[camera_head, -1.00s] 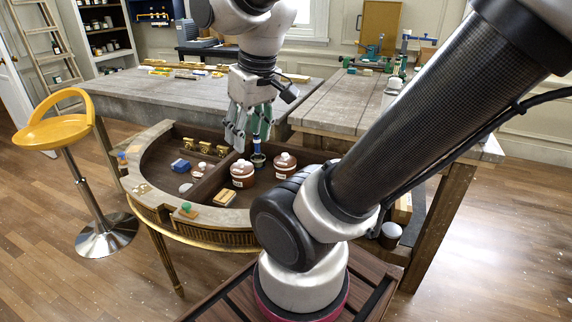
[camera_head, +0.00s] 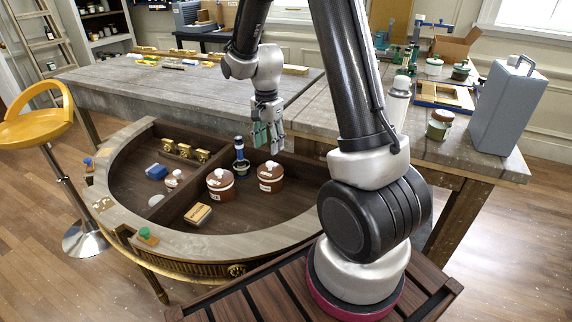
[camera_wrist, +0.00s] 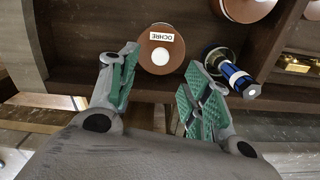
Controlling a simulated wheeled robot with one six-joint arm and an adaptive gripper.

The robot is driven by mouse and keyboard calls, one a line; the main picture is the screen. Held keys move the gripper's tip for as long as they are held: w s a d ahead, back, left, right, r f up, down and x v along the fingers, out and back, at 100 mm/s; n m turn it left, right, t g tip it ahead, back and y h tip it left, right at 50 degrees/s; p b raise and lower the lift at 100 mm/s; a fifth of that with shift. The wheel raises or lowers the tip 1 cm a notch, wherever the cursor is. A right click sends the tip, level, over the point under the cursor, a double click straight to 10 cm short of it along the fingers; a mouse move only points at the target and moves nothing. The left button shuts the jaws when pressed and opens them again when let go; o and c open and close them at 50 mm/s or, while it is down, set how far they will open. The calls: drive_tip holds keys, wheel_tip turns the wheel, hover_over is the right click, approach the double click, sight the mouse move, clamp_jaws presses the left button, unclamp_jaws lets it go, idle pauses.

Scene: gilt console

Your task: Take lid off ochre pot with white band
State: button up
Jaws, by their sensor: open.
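The ochre pot (camera_head: 271,177) is round and red-brown, with a white band and a white knob on its lid. It stands in the curved console's tray, right of a similar brown pot (camera_head: 220,185). In the wrist view the ochre pot (camera_wrist: 153,58) shows from above, with a label reading OCHRE and its lid on. My gripper (camera_head: 267,135) is open and empty, above and slightly behind the ochre pot. In the wrist view my gripper's green-padded fingers (camera_wrist: 161,72) spread on either side of the pot's near edge, apart from it.
A blue-and-white bottle (camera_head: 239,150) stands close to the ochre pot, and beside the right finger in the wrist view (camera_wrist: 222,65). The console's divider and curved rim (camera_head: 215,244) enclose the pots.

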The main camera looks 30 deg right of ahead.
sight(270, 163)
drive_tip(key=shift+w+a+m, duration=0.1)
drive_tip(key=shift+m, duration=0.3)
drive_tip(key=shift+f, duration=0.2)
wheel_tip(270, 163, down, 7)
drive_tip(key=shift+f, duration=0.2)
drive_tip(key=c, duration=1)
